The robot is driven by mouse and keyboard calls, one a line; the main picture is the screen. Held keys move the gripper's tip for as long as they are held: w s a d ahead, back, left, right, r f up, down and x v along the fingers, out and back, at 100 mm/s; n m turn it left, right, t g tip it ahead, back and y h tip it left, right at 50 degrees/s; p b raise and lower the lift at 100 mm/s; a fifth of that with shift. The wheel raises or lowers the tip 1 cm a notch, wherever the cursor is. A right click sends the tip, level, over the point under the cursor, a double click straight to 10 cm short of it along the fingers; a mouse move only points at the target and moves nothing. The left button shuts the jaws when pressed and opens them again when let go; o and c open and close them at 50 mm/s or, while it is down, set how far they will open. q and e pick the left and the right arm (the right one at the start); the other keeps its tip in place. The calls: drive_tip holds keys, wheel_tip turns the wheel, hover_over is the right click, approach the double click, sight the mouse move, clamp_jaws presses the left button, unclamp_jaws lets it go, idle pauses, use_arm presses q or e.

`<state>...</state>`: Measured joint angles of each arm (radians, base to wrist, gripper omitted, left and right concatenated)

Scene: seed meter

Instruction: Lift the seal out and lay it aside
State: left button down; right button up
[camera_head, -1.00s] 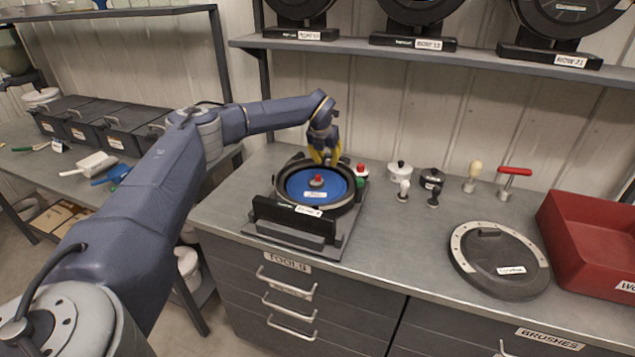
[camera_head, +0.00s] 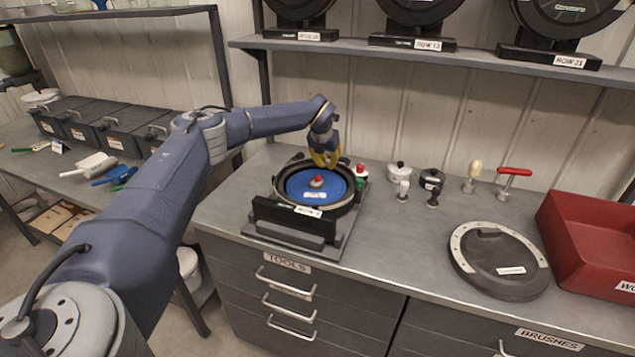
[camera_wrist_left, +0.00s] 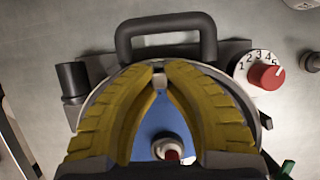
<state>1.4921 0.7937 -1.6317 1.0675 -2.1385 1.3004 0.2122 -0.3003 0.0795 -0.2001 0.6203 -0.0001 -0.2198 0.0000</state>
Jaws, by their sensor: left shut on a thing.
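The seed meter (camera_head: 346,213) sits open on the bench, with a blue disc (camera_head: 330,193) and a red-topped hub (camera_head: 316,181) inside its dark round housing. My left gripper (camera_head: 325,163) reaches down at the back rim of the housing. In the left wrist view its yellow fingertips (camera_wrist_left: 160,68) close on a small pale tab (camera_wrist_left: 160,82) at the rim, which looks like part of the seal. The fingers hide most of the seal's ring, so I cannot tell whether it is clear of its seat. My right gripper is not in view.
A dark handle (camera_wrist_left: 166,24) and a red numbered dial (camera_wrist_left: 266,76) stand close to the fingers. Small knobbed tools (camera_head: 435,185) stand right of the meter. A round cover (camera_head: 500,260) and a red bin (camera_head: 590,245) lie further right. Bare bench shows between meter and cover.

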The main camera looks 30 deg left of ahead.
use_arm(q)
wheel_tip(320, 180, up, 7)
drive_tip(key=s+d, duration=0.4)
drive_tip(key=s, duration=1.3)
drive_tip(key=shift+s, duration=0.25)
drive_tip(key=shift+d, duration=0.1)
wheel_tip(320, 180, up, 7)
drive_tip(key=shift+s, duration=0.35)
idle(1.4)
drive_tip(key=shift+d, duration=0.1)
idle(0.4)
